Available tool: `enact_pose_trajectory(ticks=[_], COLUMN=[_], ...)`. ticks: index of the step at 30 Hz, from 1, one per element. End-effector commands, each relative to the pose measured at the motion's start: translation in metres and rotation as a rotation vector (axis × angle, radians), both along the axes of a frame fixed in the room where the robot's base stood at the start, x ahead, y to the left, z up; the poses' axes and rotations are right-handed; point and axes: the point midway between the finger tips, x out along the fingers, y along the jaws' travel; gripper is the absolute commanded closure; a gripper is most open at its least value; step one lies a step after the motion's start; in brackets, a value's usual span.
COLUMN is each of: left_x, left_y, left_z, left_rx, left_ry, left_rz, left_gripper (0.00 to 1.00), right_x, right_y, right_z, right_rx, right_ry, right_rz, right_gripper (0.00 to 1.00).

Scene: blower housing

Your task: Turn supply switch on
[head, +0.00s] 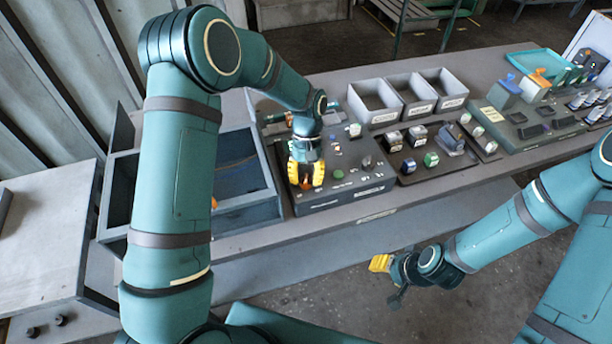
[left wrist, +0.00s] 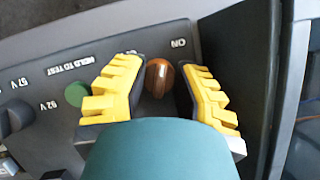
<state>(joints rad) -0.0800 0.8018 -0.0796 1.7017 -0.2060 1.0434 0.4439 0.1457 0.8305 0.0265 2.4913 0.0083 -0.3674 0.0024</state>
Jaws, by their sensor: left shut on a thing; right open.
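The supply switch (left wrist: 158,78) is a rounded orange-brown knob on the dark grey control panel (head: 345,198). It sits beside an upside-down "ON" mark in the left wrist view. My left gripper (head: 306,175), with yellow fingers, reaches down to the panel's left part. It is shut on the switch, one finger on each side of the knob. The fingers mostly hide the knob in the head view. My right gripper (head: 380,264) is open and empty, in front of the table, away from the panel.
A green button (left wrist: 75,95) marked "HOLD TO TEST" and a dark selector knob (left wrist: 14,118) share the panel. An open grey bin (head: 250,205) stands left of the panel. Three grey boxes (head: 410,118) stand behind it. Small blocks and gauges lie to the right.

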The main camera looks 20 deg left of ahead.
Motion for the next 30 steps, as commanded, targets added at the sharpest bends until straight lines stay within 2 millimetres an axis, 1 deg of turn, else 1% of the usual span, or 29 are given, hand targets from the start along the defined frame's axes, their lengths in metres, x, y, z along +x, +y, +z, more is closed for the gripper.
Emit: enact_pose_trajectory(ticks=[6,15,21,30], left_x=[-0.0024,-0.0027,-0.0027,-0.0027], left_y=[-0.0011,-0.0006,-0.0004,-0.0002], left_z=[-0.0025,-0.0027,-0.0027,-0.0027], left_rx=[0.0,-0.001,0.0,-0.001], left_ry=[0.007,0.008,0.008,0.008], left_rz=[-0.185,-0.356,-0.413,-0.431], left_gripper=[1.0,1.0,1.0,1.0], right_x=[0.0,0.0,0.0001,0.0001], right_y=[-0.0001,-0.0001,0.0,0.0], right_z=[0.0,-0.0003,-0.0005,-0.0005], right_rx=[0.0,0.0,0.0,0.0], right_ry=[0.0,0.0,0.0,0.0], right_rz=[0.0,0.0,0.0,0.0], right_gripper=[0.53,0.53,0.53,0.53])
